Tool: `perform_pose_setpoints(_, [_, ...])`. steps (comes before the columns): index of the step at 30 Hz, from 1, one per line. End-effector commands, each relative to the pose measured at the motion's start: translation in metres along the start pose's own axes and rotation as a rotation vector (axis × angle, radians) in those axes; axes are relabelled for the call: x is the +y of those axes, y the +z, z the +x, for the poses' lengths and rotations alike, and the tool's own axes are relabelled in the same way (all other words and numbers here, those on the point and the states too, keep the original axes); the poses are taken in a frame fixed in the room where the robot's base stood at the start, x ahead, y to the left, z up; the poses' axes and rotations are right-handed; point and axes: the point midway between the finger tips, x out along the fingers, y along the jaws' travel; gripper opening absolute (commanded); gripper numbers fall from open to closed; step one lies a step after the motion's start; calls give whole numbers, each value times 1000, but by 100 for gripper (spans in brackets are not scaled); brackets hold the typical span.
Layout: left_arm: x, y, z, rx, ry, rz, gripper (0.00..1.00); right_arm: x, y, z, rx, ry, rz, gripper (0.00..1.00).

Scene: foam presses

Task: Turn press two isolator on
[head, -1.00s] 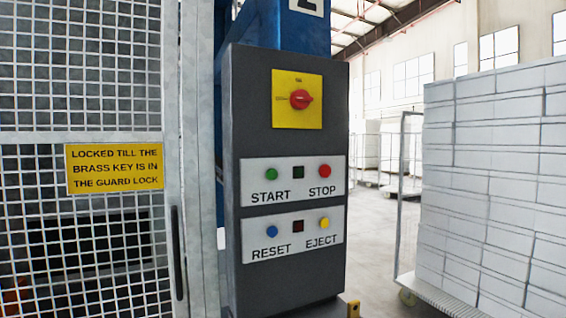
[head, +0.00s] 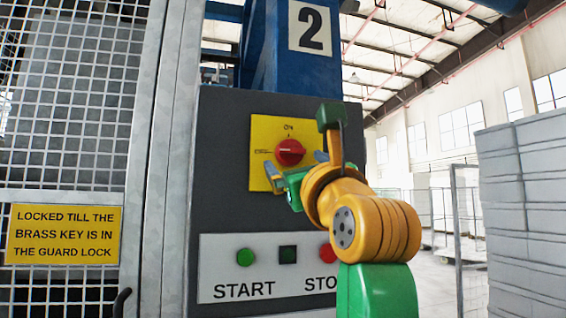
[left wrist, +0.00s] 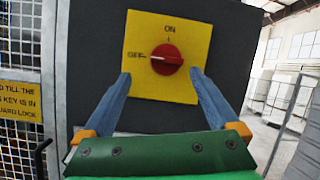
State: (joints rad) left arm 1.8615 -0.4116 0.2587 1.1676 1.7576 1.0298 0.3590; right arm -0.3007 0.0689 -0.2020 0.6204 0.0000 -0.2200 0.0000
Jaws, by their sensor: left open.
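The press two isolator is a red rotary knob (head: 289,152) on a yellow plate (head: 262,128), on the dark grey control box. In the left wrist view the knob (left wrist: 166,59) lies level, its pale mark toward OFF at the left; ON is printed above it. My left gripper (head: 295,168) is in front of the plate's lower part, partly hidden by its own wrist. In the left wrist view its two blue fingers (left wrist: 160,80) are open and apart, just below and to either side of the knob, not gripping it. My right gripper is not in view.
Below the isolator are a green START button (head: 245,257) and a red STOP button (head: 326,251), partly behind my arm. A mesh guard (head: 70,110) with a yellow sign (head: 64,234) stands at left. Stacked grey-white blocks (head: 520,210) stand at right.

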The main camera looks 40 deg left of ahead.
Motion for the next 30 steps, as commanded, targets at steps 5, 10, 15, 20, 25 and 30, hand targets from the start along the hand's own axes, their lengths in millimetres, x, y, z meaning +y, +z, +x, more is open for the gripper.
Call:
perform_pose_setpoints(5, [0, 7, 40, 1, 5, 5, 94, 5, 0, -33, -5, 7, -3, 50])
perform_pose_setpoints(10, [0, 3, 60, 0, 5, 5, 94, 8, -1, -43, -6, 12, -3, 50])
perform_pose_setpoints(15, [1, 0, 61, -2, 4, 4, 94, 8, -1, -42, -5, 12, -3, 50])
perform_pose_setpoints(20, [1, 0, 61, -3, 4, 4, 73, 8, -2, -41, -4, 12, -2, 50])
perform_pose_setpoints(25, [1, 0, 61, -2, 5, 5, 27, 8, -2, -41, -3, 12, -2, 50])
perform_pose_setpoints(30, [1, 0, 61, -2, 4, 7, 12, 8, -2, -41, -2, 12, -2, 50])
